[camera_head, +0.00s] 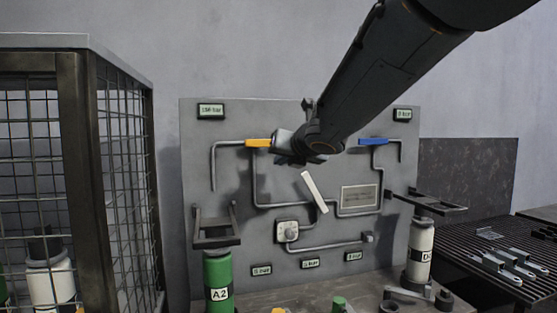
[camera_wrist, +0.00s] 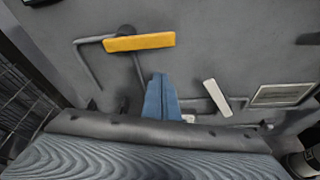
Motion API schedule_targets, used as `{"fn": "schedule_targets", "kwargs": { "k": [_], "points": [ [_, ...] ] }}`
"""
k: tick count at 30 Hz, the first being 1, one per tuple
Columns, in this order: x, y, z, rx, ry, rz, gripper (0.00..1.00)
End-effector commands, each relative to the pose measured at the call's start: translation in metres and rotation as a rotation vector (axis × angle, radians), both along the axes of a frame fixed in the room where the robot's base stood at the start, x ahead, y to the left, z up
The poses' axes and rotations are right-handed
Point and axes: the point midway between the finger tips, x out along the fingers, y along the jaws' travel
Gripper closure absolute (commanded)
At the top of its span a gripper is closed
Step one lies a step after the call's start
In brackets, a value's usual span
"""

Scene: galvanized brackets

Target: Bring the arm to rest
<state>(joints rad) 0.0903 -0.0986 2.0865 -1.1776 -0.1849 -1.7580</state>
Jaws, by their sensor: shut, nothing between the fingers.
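My arm reaches down from the top right in the head view and ends at my gripper (camera_head: 288,158), in front of the grey panel (camera_head: 230,235). In the wrist view my gripper (camera_wrist: 160,80) shows as two blue-grey fingers pressed together, with nothing between them. The yellow handle (camera_head: 258,143) lies level just left of my gripper in the head view. It also shows above the fingertips in the wrist view (camera_wrist: 139,42). The white lever (camera_head: 314,191) is tilted below the gripper and shows right of the fingers in the wrist view (camera_wrist: 217,98).
A blue handle (camera_head: 373,141) and a metal plate (camera_head: 361,198) are on the panel's right. A mesh cage (camera_head: 72,180) stands left. A green cylinder (camera_head: 218,275) and a white cylinder (camera_head: 420,245) stand in front. Brackets (camera_head: 502,265) lie on a dark rack at right.

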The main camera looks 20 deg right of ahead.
Motion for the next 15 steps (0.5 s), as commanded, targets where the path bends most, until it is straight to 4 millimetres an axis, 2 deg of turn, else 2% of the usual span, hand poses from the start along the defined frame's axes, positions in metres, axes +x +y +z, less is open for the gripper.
{"fn": "schedule_targets", "kwargs": {
  "k": [1,6,12,15],
  "points": [
    [-0.012,0.0,0.007,-0.001,-0.001,-0.001,1.0],
    [-0.041,0.0,0.015,0.0,0.002,-0.002,1.0],
    [-0.06,0.0,0.02,-0.001,0.004,-0.001,1.0],
    [-0.064,-0.001,0.014,0.034,0.018,-0.022,1.0]
  ]
}}
